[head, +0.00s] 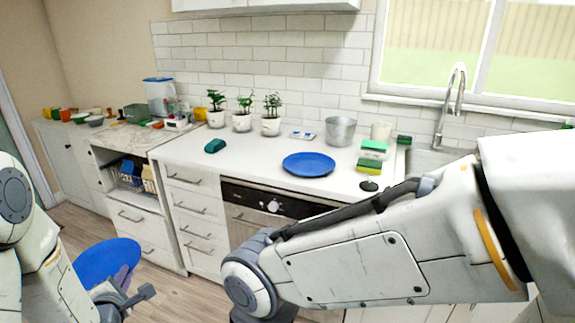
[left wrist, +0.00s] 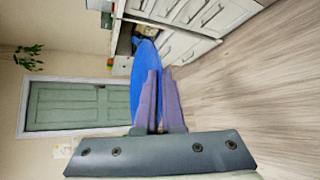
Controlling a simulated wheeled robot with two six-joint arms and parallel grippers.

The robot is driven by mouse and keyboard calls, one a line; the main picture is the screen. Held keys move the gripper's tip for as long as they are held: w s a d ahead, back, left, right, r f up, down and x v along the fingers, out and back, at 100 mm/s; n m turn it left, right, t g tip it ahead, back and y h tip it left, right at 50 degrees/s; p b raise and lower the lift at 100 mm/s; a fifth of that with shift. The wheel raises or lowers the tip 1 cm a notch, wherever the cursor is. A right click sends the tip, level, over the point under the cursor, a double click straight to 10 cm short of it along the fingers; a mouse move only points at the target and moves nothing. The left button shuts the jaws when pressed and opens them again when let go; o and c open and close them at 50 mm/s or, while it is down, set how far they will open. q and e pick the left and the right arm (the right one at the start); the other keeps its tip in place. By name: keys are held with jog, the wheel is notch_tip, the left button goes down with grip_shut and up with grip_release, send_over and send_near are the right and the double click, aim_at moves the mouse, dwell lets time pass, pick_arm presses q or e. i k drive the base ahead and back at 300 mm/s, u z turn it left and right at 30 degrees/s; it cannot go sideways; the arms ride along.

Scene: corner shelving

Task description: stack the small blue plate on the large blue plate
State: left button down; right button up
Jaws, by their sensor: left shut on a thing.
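A blue plate (head: 308,164) lies flat on the white counter, right of its middle; by its place I take it for the large one. My left gripper (head: 122,288) is at the lower left in the head view, in front of and below the counter. It is shut on the rim of another blue plate (head: 104,260), which I take for the small one. In the left wrist view, the held plate (left wrist: 145,75) shows nearly edge-on beyond the purple fingers of the left gripper (left wrist: 158,85). My right arm crosses the lower right; its gripper is out of view.
On the counter (head: 240,160) stand potted plants (head: 243,118), a metal bucket (head: 340,131), stacked sponges (head: 372,155) and a dark teal object (head: 215,146). A faucet (head: 452,95) rises at the right. The counter left of the lying plate is mostly clear.

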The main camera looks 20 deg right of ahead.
aim_at(309, 165)
jog(key=u, duration=1.95)
jog(key=i, duration=1.2)
jog(key=z, duration=3)
jog(key=i, duration=0.15)
jog(key=z, duration=0.4)
